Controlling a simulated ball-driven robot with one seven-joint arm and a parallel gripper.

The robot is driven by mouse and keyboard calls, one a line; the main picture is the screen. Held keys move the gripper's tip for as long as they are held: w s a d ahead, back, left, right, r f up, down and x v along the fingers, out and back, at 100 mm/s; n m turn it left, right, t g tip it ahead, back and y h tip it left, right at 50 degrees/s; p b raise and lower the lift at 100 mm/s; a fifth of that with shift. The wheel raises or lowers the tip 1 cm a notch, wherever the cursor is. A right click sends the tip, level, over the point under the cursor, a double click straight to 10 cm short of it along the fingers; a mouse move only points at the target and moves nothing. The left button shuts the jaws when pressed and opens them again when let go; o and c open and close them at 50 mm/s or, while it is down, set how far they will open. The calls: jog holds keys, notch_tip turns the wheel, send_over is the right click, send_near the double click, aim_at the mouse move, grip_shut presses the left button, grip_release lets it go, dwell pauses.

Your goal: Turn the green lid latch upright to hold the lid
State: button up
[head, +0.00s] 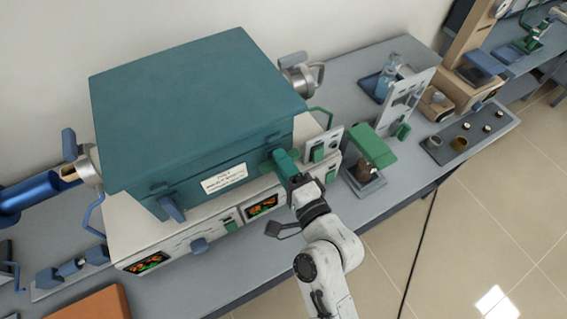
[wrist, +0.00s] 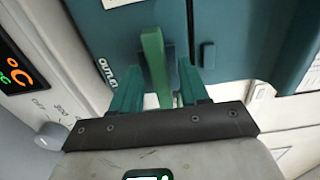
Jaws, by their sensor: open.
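The green lid latch (wrist: 153,62) is on the front of the teal furnace box (head: 185,115). In the wrist view it runs alongside the lid seam, not across it. A small teal block (wrist: 207,55) is on the lid across the seam. My gripper (wrist: 155,78) is open, with one teal finger on each side of the latch; whether either finger touches it I cannot tell. In the head view my gripper (head: 287,168) is at the box's front right corner and largely hides the latch.
A blue latch (head: 172,208) is at the box's front left. A green-topped stand (head: 372,146) is right of my arm. Floor (head: 490,220) is clear at the right.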

jog(key=shift+c, duration=0.3)
grip_shut()
jog(key=shift+f+n, duration=0.1)
jog(key=shift+n, duration=0.3)
jog(key=n+b, duration=1)
jog(key=n, duration=0.7)
jog(key=shift+f, duration=0.1)
dwell(0.4)
